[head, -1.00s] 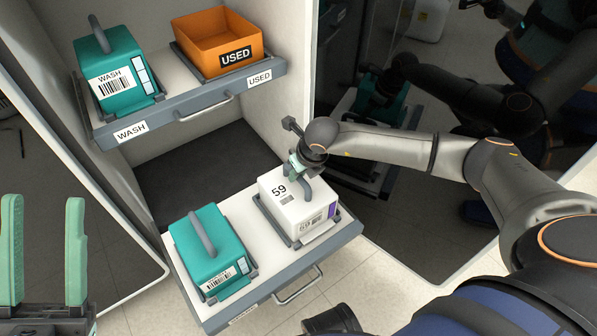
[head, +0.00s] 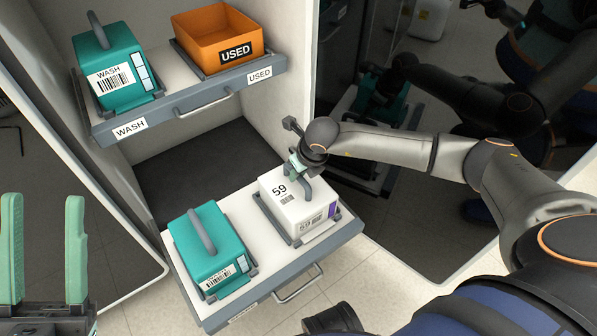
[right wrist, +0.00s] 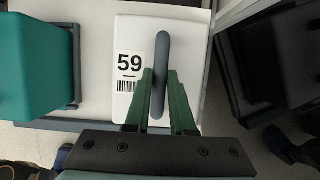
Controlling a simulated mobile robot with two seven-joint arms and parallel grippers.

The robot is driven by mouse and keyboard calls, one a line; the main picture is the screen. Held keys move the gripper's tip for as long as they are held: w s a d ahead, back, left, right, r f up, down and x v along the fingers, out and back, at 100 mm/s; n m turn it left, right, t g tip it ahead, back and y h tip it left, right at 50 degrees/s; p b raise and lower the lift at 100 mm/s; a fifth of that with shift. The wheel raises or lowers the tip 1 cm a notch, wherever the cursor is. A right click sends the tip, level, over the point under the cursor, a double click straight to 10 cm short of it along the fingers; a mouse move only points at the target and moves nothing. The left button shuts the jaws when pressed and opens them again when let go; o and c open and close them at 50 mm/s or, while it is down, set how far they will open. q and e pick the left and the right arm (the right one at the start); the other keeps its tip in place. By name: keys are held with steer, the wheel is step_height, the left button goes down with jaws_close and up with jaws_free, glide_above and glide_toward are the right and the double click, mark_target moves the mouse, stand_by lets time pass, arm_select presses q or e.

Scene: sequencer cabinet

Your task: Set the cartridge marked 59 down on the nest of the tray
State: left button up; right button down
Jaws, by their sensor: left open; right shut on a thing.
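The white cartridge marked 59 (head: 288,204) sits upright at the right nest (head: 333,223) of the lower tray (head: 247,199), with the dark nest frame around its base. Whether it is fully seated is hard to tell. My right gripper (head: 303,170) is shut on its grey handle; the right wrist view shows the green fingers (right wrist: 160,88) on either side of the handle (right wrist: 162,55) above the white top. My left gripper (head: 45,250) is open and empty at the far left, away from the tray.
A teal cartridge (head: 208,250) stands on the tray's left nest, close to the white one. The upper drawer (head: 190,105) holds a teal WASH cartridge (head: 115,72) and an orange USED bin (head: 217,42). A dark glossy cabinet panel (head: 400,200) stands close to the right arm.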

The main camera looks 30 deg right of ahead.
steer(key=c, duration=0.7)
jaws_free()
steer(key=shift+s+f, duration=0.1)
steer(key=shift+f, duration=0.05)
steer(key=w+p+v, duration=0.1)
steer(key=p+v, duration=0.2)
steer(key=v, duration=0.3)
steer(key=w+r+p+v, duration=0.1)
steer(key=p+v, duration=0.3)
steer(key=v, duration=0.3)
steer(key=w+p+v, duration=0.1)
steer(key=p+v, duration=0.2)
steer(key=v, duration=0.4)
steer(key=shift+a+r, duration=0.2)
steer(key=shift+r, duration=0.05)
